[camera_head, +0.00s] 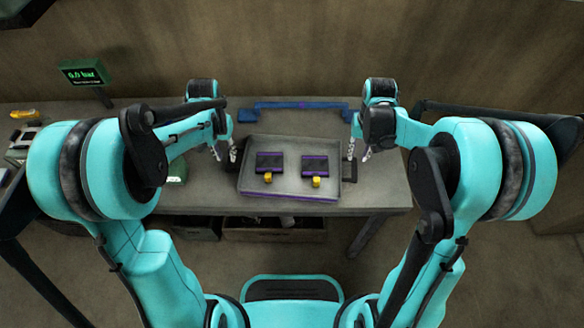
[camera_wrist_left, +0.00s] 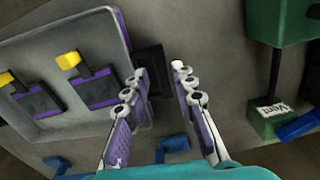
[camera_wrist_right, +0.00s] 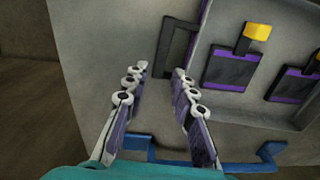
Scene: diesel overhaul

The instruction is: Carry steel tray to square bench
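The steel tray (camera_head: 292,182) lies on a bench in the middle of the head view, holding two dark purple-edged blocks (camera_head: 270,161) with yellow knobs. Dark handles stick out from its left and right sides. My left gripper (camera_head: 225,153) is open just left of the tray. In the left wrist view the left handle (camera_wrist_left: 151,62) shows just beyond and between the fingertips, apparently not clamped. My right gripper (camera_head: 360,153) is open just right of the tray. In the right wrist view the right handle (camera_wrist_right: 168,52) lies ahead of the open fingers.
A blue bracket-like bar (camera_head: 300,104) lies behind the tray. A green display (camera_head: 84,74) stands at the back left, with a yellow item (camera_head: 24,114) further left. A green box (camera_head: 177,173) sits left of the tray. Boxes stand below the bench.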

